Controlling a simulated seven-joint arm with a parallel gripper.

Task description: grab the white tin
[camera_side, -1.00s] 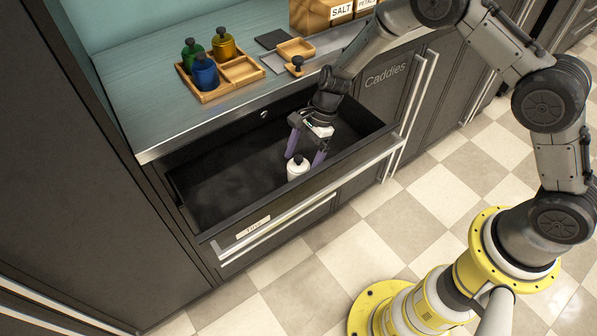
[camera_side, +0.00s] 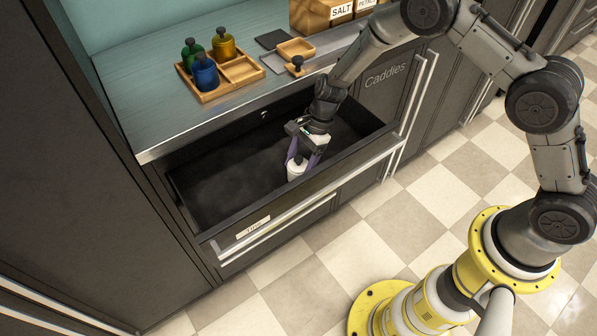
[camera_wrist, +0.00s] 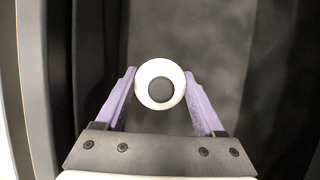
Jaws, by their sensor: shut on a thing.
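The white tin (camera_side: 295,171) has a dark round knob on top and stands in the open black drawer (camera_side: 225,184), near its front wall. My gripper (camera_side: 299,158) is over it from above, with its purple fingers shut on the tin's sides. In the wrist view the tin (camera_wrist: 160,84) shows from the top as a white ring around a dark knob, between the two purple fingers (camera_wrist: 161,97). The tin's lower part is hidden by the drawer's front wall and the fingers, so I cannot tell if it touches the drawer floor.
On the counter (camera_side: 140,98) a wooden caddy (camera_side: 241,70) holds green, yellow and blue bottles. A small wooden tray (camera_side: 296,48), a dark-knobbed wooden piece (camera_side: 295,68) and a box labelled SALT (camera_side: 318,14) stand nearby. The drawer's left part is empty; its walls surround my gripper.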

